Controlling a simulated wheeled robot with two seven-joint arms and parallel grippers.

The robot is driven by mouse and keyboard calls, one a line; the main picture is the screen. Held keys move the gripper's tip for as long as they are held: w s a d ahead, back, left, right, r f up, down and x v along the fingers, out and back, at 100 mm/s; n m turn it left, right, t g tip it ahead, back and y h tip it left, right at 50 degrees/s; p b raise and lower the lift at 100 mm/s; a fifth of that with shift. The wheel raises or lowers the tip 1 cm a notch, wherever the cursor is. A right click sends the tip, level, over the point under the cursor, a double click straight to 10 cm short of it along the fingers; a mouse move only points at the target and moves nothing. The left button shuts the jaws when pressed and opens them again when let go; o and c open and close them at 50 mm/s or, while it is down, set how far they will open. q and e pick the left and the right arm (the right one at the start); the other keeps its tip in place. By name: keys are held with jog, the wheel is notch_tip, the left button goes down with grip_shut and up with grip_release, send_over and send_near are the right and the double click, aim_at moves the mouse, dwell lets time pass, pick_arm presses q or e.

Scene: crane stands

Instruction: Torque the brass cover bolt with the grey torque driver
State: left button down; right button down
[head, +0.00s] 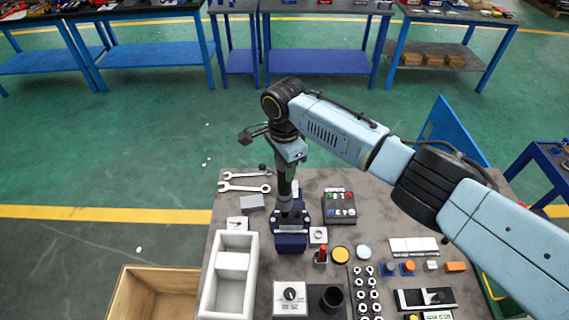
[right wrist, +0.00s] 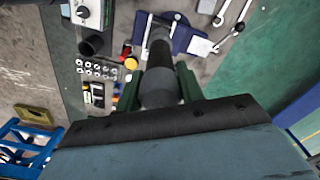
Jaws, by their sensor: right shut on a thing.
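My right gripper (head: 290,155) is shut on the grey torque driver (head: 284,188) and holds it roughly upright, pointing down. In the right wrist view the driver (right wrist: 160,82) sits between the two dark green fingers (right wrist: 160,92). The driver's lower end is over the dark blue fixture (head: 291,241) on the table; the fixture also shows in the right wrist view (right wrist: 184,38). The brass cover bolt cannot be made out; the driver and fixture hide that spot. I cannot tell whether the tip touches it. My left gripper is not in view.
The grey table (head: 330,258) also holds wrenches (head: 246,188), a button box (head: 339,206), a white divided tray (head: 230,280), a red-topped part (head: 321,254), a dial box (head: 290,297) and several nuts (head: 366,290). A wooden crate (head: 150,292) stands at left.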

jog(key=shift+f+p, duration=0.1)
jog(key=shift+p, duration=0.3)
dwell(3.3)
jog(key=shift+r, duration=2.6)
